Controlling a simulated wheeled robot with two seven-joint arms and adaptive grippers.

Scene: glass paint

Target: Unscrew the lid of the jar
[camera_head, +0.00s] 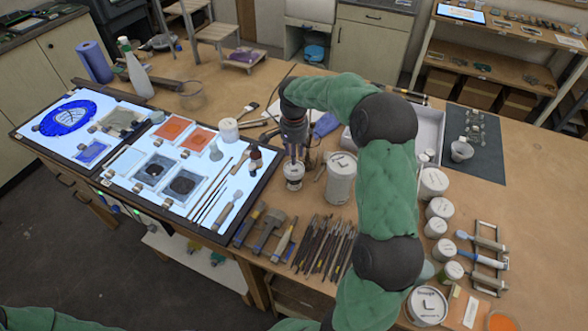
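A small white jar (293,182) with a dark band stands upright on the wooden table, right of the light panel. My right gripper (294,157) points down directly over the jar's top, its fingertips at or just above the lid. The picture is too small to tell whether the fingers touch the lid or are closed on it. The lid is partly hidden by the fingers. My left gripper is out of view; only green parts of my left arm show at the bottom left.
A larger white jar (340,185) stands close right of the small jar. Brushes and tools (323,246) lie in front. A lit panel (215,224) with glass pieces is to the left. Several white jars (440,207) stand right of my arm. A white tray (428,128) lies behind it.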

